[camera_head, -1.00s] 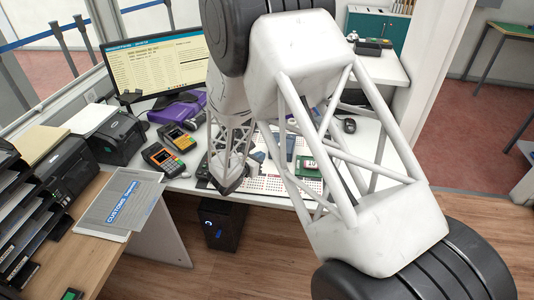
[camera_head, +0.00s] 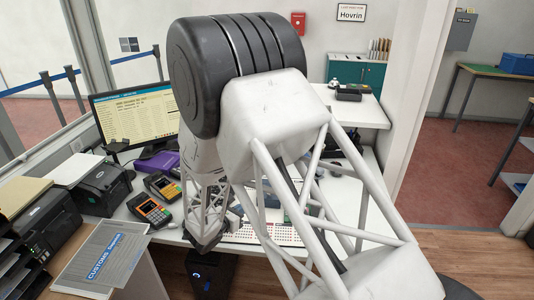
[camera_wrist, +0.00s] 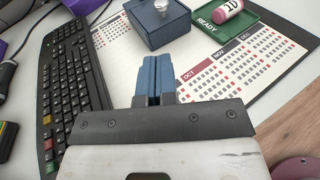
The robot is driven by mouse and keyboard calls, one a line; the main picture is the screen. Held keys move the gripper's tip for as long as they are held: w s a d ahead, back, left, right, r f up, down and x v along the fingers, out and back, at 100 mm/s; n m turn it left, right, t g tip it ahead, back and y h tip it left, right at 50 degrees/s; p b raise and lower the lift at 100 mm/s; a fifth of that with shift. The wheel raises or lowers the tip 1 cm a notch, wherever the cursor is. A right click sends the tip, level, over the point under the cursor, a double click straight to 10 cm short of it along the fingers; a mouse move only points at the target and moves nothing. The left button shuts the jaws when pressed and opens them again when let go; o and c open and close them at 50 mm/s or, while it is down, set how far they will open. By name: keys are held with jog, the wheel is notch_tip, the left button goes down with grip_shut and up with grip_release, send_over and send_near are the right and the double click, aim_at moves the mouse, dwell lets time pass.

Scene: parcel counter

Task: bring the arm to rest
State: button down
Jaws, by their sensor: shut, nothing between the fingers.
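My gripper (camera_wrist: 153,80) shows in the wrist view with its two blue fingers together and nothing between them. It is above the white calendar sheet on the counter, just in front of a dark blue box (camera_wrist: 158,22) with a silver knob on top. I cannot tell its exact height above the sheet. In the head view my arm fills the middle and hides much of the counter. The gripper's fingertips cannot be made out there.
A black keyboard (camera_wrist: 75,85) lies left of the gripper. A green READY tray (camera_wrist: 222,20) holds a red-and-white roll at the right. In the head view, a monitor (camera_head: 137,115), card terminals (camera_head: 148,209), printers (camera_head: 103,188) and a Customs folder (camera_head: 103,256) stand at the left.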

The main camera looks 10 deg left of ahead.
jog(key=s+d+r+m+g+h, duration=0.1)
jog(key=s+d+r+m+g, duration=0.3)
jog(key=d+r, duration=0.4)
jog(key=s+d+r+m+g+h, duration=0.1)
jog(key=s+d+r+m+g, duration=0.35)
jog(key=d, duration=0.65)
jog(key=s+d+r+m+g, duration=0.2)
jog(key=d+r+m, duration=0.5)
jog(key=d+r, duration=0.15)
jog(key=s+d+r+m+y, duration=0.3)
jog(key=s+m, duration=0.2)
jog(key=s, duration=0.4)
jog(key=s+d+r+m+y, duration=0.3)
jog(key=s+d+m, duration=0.1)
jog(key=s, duration=0.5)
jog(key=s+d+r+m+y, duration=0.3)
jog(key=s+m, duration=0.3)
jog(key=s, duration=0.2)
jog(key=shift+s+d+r+g, duration=0.3)
jog(key=shift+s+r+g, duration=0.1)
jog(key=shift+g, duration=0.05)
jog(key=c, duration=1.8)
grip_release()
jog(key=shift+c, duration=0.2)
